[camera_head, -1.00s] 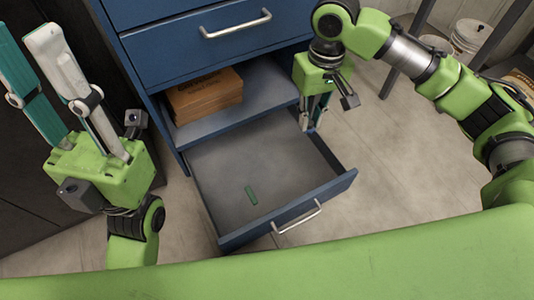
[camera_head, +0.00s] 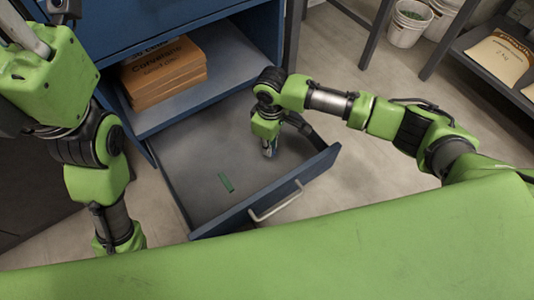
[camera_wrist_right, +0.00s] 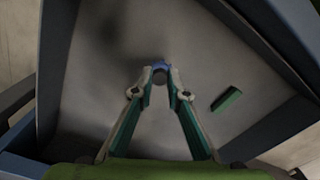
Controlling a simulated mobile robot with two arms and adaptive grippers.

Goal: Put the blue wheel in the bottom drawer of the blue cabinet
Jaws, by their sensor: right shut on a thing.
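The bottom drawer (camera_head: 188,175) of the blue cabinet (camera_head: 225,12) is pulled open. My right gripper (camera_head: 268,153) points down inside the drawer, toward its right side. In the right wrist view my right gripper (camera_wrist_right: 160,74) is shut on the blue wheel (camera_wrist_right: 161,65), a small blue round thing at the fingertips. The fingers hide much of the wheel, and I cannot tell whether it touches the drawer floor. My left gripper (camera_head: 22,28) is at the top left, away from the drawer. Its fingers are mostly cut off by the picture's edge.
A small green block (camera_head: 226,182) lies on the drawer floor; it also shows in the right wrist view (camera_wrist_right: 227,99). Brown boxes (camera_head: 163,72) stand on the shelf above. The drawer front with its handle (camera_head: 277,203) faces me. Buckets (camera_head: 409,22) stand at the upper right.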

